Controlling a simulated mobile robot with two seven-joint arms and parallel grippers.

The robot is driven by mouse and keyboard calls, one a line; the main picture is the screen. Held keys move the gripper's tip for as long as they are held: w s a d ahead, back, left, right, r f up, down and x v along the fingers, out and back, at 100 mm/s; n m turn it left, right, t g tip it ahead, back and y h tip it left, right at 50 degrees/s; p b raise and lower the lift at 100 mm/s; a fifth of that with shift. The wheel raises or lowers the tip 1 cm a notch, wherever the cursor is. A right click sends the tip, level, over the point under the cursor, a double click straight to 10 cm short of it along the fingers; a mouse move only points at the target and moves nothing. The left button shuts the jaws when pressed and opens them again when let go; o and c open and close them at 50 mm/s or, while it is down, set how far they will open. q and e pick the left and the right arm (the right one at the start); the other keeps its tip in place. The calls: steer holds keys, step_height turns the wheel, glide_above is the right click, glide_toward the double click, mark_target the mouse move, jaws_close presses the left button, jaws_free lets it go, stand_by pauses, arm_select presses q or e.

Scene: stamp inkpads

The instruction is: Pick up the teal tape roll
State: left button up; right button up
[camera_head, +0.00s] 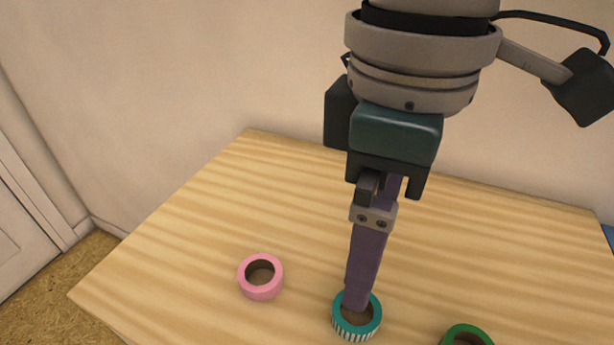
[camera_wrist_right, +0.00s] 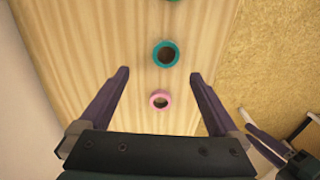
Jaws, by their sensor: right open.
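The teal tape roll (camera_head: 355,332) lies flat on the wooden table near the bottom middle of the head view, its striped side facing me. It also shows in the right wrist view (camera_wrist_right: 154,55), beyond and between the fingertips. My right gripper (camera_head: 357,298) points down over it, and a purple finger hides part of its ring and hole. In the right wrist view the right gripper (camera_wrist_right: 160,74) is open and empty, its fingers apart. What seems to be part of my left gripper (camera_wrist_right: 270,145) shows at the lower right there; its jaws are unclear.
A pink tape roll (camera_head: 262,291) lies left of the teal one. A green tape roll (camera_head: 453,335) lies to its right, cut by the frame edge. The table (camera_head: 220,200) is bare behind the rolls, with a wall beyond its far edge.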

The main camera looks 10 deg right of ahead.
mark_target(355, 318)
steer(key=f, duration=0.2)
steer(key=s+f, duration=0.1)
steer(key=shift+f+b, duration=0.4)
steer(key=f, duration=0.1)
steer(key=f+b, duration=0.1)
steer(key=f, duration=0.3)
steer(key=shift+a+f+b, duration=0.15)
steer(key=shift+a+b, duration=0.1)
steer(key=shift+b, duration=0.05)
arm_select(q)
steer(key=f, duration=0.1)
steer(key=s+f, duration=0.1)
steer(key=f, duration=0.1)
steer(key=shift+s+d, duration=0.1)
steer(key=shift+s, duration=0.2)
arm_select(e)
steer(key=c, duration=1.4)
